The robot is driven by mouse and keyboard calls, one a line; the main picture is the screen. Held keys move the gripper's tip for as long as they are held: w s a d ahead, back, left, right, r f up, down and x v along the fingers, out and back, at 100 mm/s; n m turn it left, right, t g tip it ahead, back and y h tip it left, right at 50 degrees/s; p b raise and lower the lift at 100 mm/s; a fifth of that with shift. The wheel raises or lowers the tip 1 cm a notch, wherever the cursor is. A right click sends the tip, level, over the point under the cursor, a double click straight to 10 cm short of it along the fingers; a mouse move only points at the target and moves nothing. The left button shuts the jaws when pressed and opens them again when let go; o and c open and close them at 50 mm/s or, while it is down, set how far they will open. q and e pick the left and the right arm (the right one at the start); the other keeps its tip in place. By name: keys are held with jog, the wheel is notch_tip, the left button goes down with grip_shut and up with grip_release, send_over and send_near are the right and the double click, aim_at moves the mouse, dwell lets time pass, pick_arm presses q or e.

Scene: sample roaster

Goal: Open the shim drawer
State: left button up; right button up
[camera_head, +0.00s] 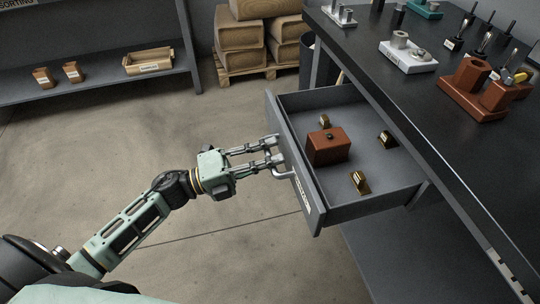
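The shim drawer (366,197) is pulled out of the dark workbench, and its inside shows. A grey handle (283,174) sits on its front panel, which bears a pale label (301,192). My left gripper (278,150) reaches the handle from the left. Its two fingers are apart, with a visible gap between them, and their tips overlap the handle in the picture. Whether they touch it is unclear. My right gripper is not in view.
In the drawer lie a reddish-brown block (328,148) and small brass-coloured pieces (360,183). The benchtop (385,83) above carries several fixtures and tools. A shelf (100,87) and a pallet of sacks (245,68) stand behind. The floor left of the drawer is clear.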

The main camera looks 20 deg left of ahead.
pick_arm(q)
jog(key=shift+o, duration=1.2)
jog(key=v, duration=1.2)
